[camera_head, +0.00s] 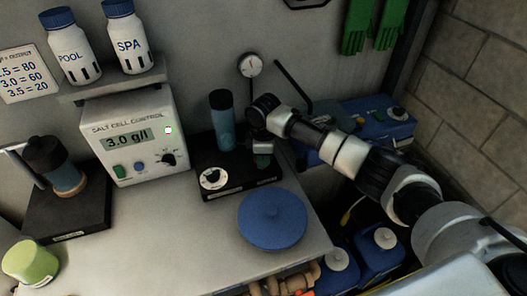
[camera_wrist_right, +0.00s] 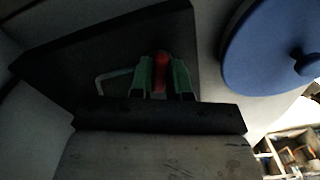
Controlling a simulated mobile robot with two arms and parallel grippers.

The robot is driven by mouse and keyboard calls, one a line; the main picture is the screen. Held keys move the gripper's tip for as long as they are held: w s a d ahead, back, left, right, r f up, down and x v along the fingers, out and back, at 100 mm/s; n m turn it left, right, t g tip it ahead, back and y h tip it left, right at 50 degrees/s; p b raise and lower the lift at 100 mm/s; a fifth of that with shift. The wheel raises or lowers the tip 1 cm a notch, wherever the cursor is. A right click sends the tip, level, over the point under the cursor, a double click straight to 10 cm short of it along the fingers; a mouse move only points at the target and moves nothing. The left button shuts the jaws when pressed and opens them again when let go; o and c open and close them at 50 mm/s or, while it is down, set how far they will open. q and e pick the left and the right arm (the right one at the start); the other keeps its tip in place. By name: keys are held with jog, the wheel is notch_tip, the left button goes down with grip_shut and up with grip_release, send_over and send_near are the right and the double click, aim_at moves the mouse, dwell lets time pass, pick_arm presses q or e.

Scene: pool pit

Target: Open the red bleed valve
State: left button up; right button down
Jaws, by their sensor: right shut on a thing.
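The red bleed valve (camera_wrist_right: 161,68) shows in the right wrist view as a small red piece on a black base. My right gripper (camera_wrist_right: 161,78) has its green fingers on either side of it and is shut on it. In the head view my right gripper (camera_head: 263,158) reaches down from the right over the black base (camera_head: 238,182), and the valve is hidden there. The base also carries a blue cylinder (camera_head: 222,122) and a white round dial (camera_head: 213,178).
A blue round lid (camera_head: 272,218) lies just in front of the base. The salt cell control box (camera_head: 130,135) stands to the left, under a shelf with two bottles. A gauge (camera_head: 249,65) is on the wall behind.

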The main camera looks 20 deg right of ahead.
jog(key=shift+w+n+p, duration=0.15)
jog(key=shift+n+p, duration=0.35)
jog(key=shift+n, duration=1.5)
jog(key=shift+r, duration=0.1)
jog(key=c, duration=1.1)
grip_release()
